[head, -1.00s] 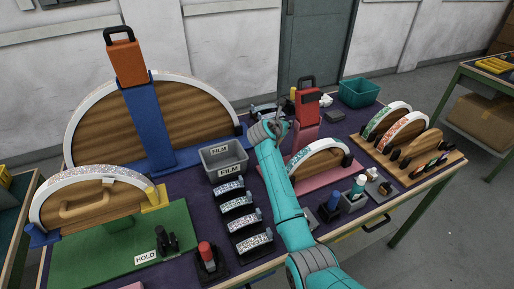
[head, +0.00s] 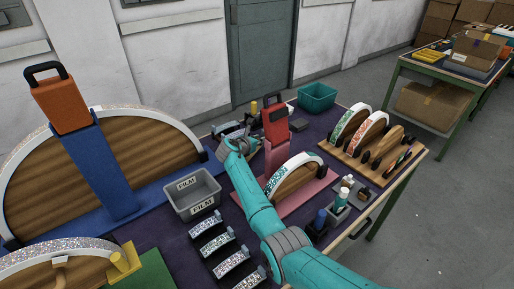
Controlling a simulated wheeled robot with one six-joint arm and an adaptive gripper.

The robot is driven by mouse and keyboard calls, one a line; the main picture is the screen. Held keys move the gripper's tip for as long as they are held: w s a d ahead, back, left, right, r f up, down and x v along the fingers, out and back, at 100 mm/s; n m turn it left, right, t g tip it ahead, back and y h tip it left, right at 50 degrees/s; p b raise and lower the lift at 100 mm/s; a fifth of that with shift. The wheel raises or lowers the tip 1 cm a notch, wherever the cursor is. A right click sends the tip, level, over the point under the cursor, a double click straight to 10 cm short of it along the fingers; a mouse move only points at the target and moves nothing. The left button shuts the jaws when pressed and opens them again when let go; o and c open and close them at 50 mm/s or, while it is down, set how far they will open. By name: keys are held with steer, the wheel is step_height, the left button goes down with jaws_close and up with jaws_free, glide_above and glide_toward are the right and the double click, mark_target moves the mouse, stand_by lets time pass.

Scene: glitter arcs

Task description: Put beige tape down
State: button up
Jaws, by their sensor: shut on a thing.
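My gripper (head: 248,124) is small and dark at the far end of my teal arm, over the back of the purple-topped bench, left of the red block with a black handle. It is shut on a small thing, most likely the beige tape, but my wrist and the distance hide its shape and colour. I cannot tell whether that thing touches the bench.
A grey FILM bin (head: 192,192) stands left of my arm, with several glitter strips (head: 215,242) in front. The red block (head: 275,122) and a wooden arch (head: 292,178) stand right. A teal bin (head: 317,97) is at the back. A blue post (head: 98,172) rises left.

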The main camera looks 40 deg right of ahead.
steer(key=shift+f, duration=1.65)
steer(key=o, duration=0.8)
steer(key=shift+a, duration=0.1)
